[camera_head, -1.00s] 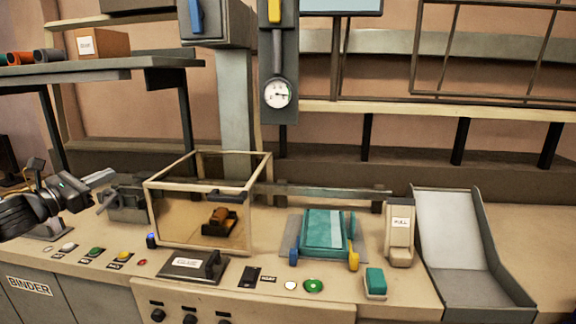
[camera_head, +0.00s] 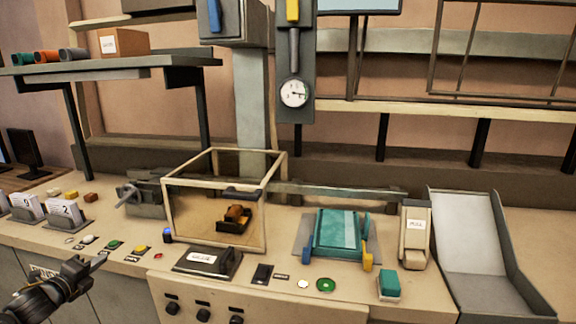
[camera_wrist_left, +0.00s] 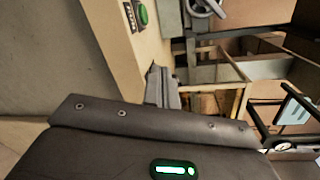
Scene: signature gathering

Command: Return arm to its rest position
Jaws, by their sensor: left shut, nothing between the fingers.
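My left gripper (camera_head: 97,262) is at the lower left of the head view, in front of the bench's front edge. Its fingers are shut with nothing between them and point toward the bench. In the left wrist view its closed fingers (camera_wrist_left: 162,88) show at the middle, with the bench edge beyond. My right gripper is in neither view.
The bench carries a clear framed box (camera_head: 212,205), a teal block (camera_head: 338,230) on a plate, a grey chute (camera_head: 470,240), a small teal item (camera_head: 389,284) and several buttons. Numbered card stands (camera_head: 64,211) are at the left. Space before the bench looks free.

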